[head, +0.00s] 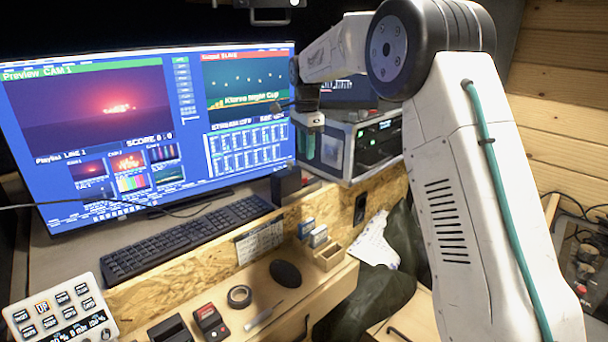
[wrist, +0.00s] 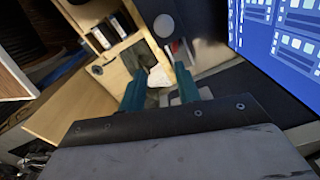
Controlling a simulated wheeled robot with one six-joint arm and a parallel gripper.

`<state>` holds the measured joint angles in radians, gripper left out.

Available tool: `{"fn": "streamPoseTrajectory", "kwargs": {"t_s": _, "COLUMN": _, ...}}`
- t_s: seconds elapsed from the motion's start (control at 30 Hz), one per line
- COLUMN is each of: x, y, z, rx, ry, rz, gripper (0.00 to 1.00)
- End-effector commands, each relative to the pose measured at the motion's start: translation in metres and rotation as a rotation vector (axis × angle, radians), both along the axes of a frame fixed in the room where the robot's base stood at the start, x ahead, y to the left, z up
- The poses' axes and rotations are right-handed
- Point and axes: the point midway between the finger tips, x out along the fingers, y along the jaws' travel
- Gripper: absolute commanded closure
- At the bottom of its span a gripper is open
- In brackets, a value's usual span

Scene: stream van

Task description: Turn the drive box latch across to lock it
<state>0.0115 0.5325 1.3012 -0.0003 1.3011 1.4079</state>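My gripper (head: 319,152) hangs in front of the equipment rack, above the desk's wooden front ledge. In the wrist view its two teal fingers (wrist: 160,76) stand apart with nothing held between them. A small light-wood box (head: 328,256) stands on the lower wooden top, with small blue-and-white drives or cards (head: 318,236) beside it. A wooden holder with dark slotted items (wrist: 104,36) shows at upper left in the wrist view; it may be the drive box. I cannot make out the latch or its position. My gripper touches nothing visible.
A large monitor (head: 240,150) and a keyboard (head: 185,238) are at the left. A rack unit (head: 376,142) stands behind my gripper. Dark green cloth (head: 375,300) hangs near my arm.

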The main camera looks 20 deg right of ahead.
Motion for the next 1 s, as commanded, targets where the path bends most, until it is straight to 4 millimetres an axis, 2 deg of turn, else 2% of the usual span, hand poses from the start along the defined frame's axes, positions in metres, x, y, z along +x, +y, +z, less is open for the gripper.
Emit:
{"fn": "streamPoseTrajectory", "kwargs": {"t_s": 0.03, "x": 0.012, "y": -0.001, "z": -0.011, "rx": 0.001, "ry": 0.004, "rz": -0.043, "gripper": 0.67}}
{"fn": "streamPoseTrajectory", "kwargs": {"t_s": 0.1, "x": 0.022, "y": -0.001, "z": -0.019, "rx": 0.001, "ry": 0.006, "rz": -0.091, "gripper": 0.67}}
{"fn": "streamPoseTrajectory", "kwargs": {"t_s": 0.2, "x": 0.029, "y": -0.001, "z": -0.026, "rx": 0.001, "ry": 0.007, "rz": -0.127, "gripper": 0.67}}
{"fn": "streamPoseTrajectory", "kwargs": {"t_s": 0.37, "x": 0.03, "y": -0.001, "z": -0.042, "rx": 0.001, "ry": 0.008, "rz": -0.137, "gripper": 0.67}}
{"fn": "streamPoseTrajectory", "kwargs": {"t_s": 0.7, "x": 0.029, "y": -0.001, "z": -0.093, "rx": 0.001, "ry": 0.008, "rz": -0.134, "gripper": 0.67}}
{"fn": "streamPoseTrajectory", "kwargs": {"t_s": 1.0, "x": 0.029, "y": -0.001, "z": -0.104, "rx": 0.001, "ry": 0.006, "rz": -0.133, "gripper": 0.67}}
